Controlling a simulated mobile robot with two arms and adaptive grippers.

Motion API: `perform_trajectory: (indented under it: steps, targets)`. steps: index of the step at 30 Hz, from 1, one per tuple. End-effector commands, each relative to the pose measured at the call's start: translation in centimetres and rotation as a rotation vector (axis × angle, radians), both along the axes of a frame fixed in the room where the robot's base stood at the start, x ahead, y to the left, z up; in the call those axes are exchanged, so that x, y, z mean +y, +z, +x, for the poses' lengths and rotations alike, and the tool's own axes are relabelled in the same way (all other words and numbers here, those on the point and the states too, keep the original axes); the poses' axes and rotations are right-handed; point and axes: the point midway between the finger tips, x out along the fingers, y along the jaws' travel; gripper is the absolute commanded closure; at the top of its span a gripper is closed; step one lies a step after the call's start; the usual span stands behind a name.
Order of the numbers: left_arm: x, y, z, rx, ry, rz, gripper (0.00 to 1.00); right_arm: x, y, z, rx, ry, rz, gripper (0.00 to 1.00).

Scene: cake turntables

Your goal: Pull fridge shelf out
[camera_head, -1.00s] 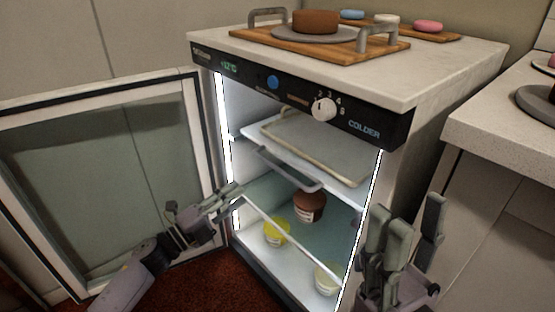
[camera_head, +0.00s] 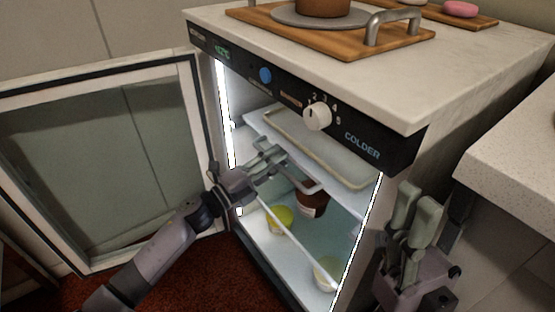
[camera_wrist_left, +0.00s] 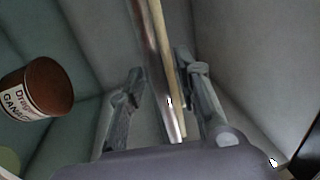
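The fridge shelf (camera_head: 345,172) is a pale tray with a raised rim inside the open fridge. A grey metal handle bar (camera_head: 312,189) runs along its front, apart from the tray's rim. In the left wrist view the bar (camera_wrist_left: 157,60) runs lengthwise between my left gripper's fingers (camera_wrist_left: 160,85). These are open, one on each side. In the head view my left gripper (camera_head: 275,160) reaches into the fridge opening at the handle's left part, hiding some of it. My right gripper (camera_head: 430,215) stands upright at the fridge's right front, empty and seemingly open.
The fridge door (camera_head: 105,160) stands wide open at left. Below the shelf are a brown jar (camera_head: 312,203), a yellow-lidded tub (camera_head: 281,220) and a pale tub (camera_head: 328,274). A wooden board (camera_head: 290,38) lies on top. A counter (camera_head: 515,150) stands at right.

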Motion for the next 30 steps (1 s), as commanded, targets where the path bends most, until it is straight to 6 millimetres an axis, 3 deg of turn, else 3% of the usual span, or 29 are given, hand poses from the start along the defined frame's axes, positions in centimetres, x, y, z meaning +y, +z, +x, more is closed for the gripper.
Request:
perform_trajectory:
  steps: [3, 16, 30]
  targets:
    - [0.01, 0.01, 0.01, 0.000, 0.000, 0.000, 0.71, 0.01, 0.01, -0.01, 0.000, 0.000, 0.000, 0.60]
    - [0.04, 0.01, 0.01, 0.000, 0.000, 0.000, 0.99, 0.00, 0.08, -0.03, -0.004, 0.000, 0.000, 0.60]
    - [0.04, -0.03, 0.02, 0.000, 0.001, 0.000, 1.00, -0.01, 0.11, -0.04, -0.005, 0.000, 0.001, 0.60]
